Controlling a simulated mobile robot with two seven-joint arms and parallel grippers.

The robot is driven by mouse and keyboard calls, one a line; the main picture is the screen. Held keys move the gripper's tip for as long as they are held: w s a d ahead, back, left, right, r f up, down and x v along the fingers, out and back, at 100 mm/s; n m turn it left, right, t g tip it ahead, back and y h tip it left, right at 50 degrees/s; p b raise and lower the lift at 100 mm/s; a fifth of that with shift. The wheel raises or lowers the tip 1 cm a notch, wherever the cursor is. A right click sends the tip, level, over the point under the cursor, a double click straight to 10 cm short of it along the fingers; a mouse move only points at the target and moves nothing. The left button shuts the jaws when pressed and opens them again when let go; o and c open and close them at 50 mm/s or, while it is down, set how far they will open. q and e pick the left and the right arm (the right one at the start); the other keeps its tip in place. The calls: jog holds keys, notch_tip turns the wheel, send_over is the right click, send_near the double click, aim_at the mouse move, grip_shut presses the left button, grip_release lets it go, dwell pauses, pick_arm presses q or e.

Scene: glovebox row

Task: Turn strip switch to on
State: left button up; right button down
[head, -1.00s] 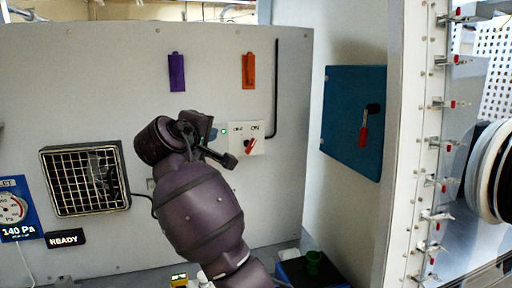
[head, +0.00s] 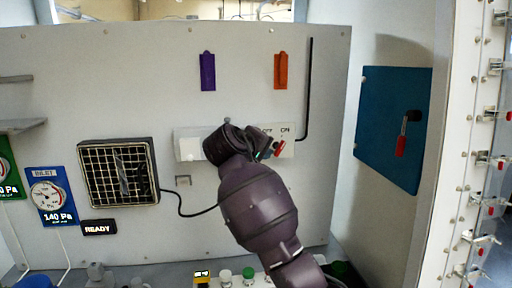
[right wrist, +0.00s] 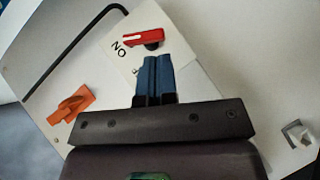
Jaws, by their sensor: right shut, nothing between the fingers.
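The strip switch is a red lever (head: 279,148) on the right end of a white strip panel (head: 188,147) on the back wall, with the labels OFF and ON above it. In the right wrist view the red lever (right wrist: 143,38) lies beside the ON lettering, just beyond my fingertips. My right gripper (head: 268,151) is at the panel, just left of the lever, covering part of the strip. Its blue fingers (right wrist: 156,62) are closed together and empty. I cannot tell whether they touch the lever. My left gripper is not in view.
A blue box (head: 385,120) with a red-handled lever (head: 402,145) is on the right wall. A purple tag (head: 208,72), an orange tag (head: 281,71) and a black rod (head: 309,88) are above the strip. A grille (head: 118,172) and gauge (head: 50,197) are left.

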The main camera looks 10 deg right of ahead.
aim_at(280, 149)
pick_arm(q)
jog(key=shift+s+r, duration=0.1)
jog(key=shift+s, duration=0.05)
pick_arm(e)
jog(key=shift+x, duration=1.3)
jog(key=shift+d, duration=0.1)
